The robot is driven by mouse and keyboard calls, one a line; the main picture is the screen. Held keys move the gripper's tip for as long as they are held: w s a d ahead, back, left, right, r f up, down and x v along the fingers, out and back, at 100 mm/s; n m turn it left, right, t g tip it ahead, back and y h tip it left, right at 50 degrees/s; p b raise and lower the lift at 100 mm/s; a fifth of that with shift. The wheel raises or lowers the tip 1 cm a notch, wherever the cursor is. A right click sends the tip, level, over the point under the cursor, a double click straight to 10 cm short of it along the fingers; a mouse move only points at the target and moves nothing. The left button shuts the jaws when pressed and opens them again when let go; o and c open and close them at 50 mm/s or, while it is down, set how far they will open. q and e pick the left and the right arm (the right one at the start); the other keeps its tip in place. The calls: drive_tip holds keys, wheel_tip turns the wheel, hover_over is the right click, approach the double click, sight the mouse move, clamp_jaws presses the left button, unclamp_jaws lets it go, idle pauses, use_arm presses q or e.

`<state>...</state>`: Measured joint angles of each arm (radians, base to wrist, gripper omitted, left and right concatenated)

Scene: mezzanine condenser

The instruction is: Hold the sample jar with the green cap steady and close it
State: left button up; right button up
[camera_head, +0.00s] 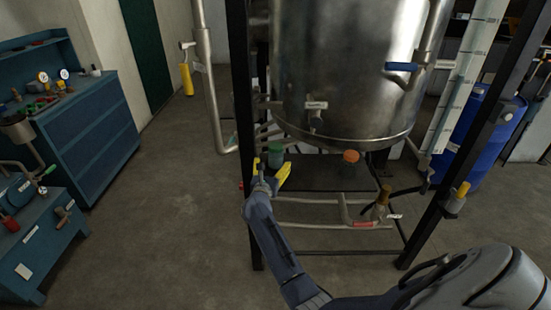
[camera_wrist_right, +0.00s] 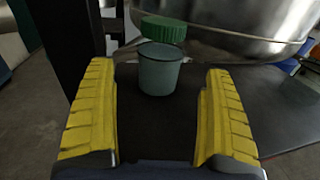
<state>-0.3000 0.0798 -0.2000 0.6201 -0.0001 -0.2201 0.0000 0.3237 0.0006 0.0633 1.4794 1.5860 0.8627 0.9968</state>
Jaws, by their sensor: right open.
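The sample jar (camera_head: 276,161) stands on the dark shelf under the steel tank; it also shows in the right wrist view (camera_wrist_right: 158,74). It is a pale grey-green, see-through cup, upright. Its ribbed green cap (camera_wrist_right: 164,30) sits over the mouth, slightly tilted and offset to the right; I cannot tell how far it is seated. My right gripper (camera_head: 271,174) is open, with its yellow fingers on the near side of the jar. In the right wrist view the jar stands between and beyond the fingertips, apart from both. My left gripper is not in view.
The steel tank (camera_head: 345,75) hangs close above the shelf (camera_head: 325,176). A dark frame post (camera_head: 243,100) stands just left of the jar. An orange-capped item (camera_head: 351,156) is to the right. Pipes (camera_head: 330,199) run below the shelf. A blue drum (camera_head: 475,130) stands at right.

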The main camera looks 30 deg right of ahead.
drive_tip(key=shift+x, duration=2.85)
drive_tip(key=c, duration=1.5)
wheel_tip(320, 180, up, 20)
